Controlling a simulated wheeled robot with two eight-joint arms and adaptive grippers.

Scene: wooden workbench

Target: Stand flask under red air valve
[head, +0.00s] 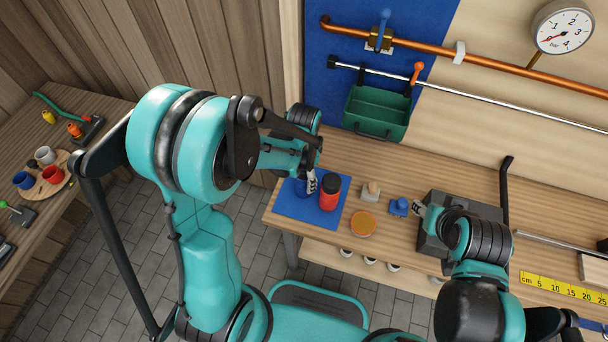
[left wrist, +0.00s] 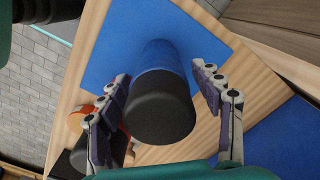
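A blue flask with a black cap (left wrist: 160,95) stands on the blue mat (head: 295,211) at the bench's left end. In the left wrist view it is between the spread fingers of my left gripper (left wrist: 164,108), with gaps on both sides. In the head view my left gripper (head: 311,183) partly hides it. A red flask with a black cap (head: 329,194) stands just right of it on the mat.
A green bin (head: 377,112) is on the wall below the silver pipe. A stamp-like block (head: 370,192), an orange disc (head: 362,224), a blue knob piece (head: 398,206) and the grey box (head: 434,240) occupy the bench. Clear wood lies behind them.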

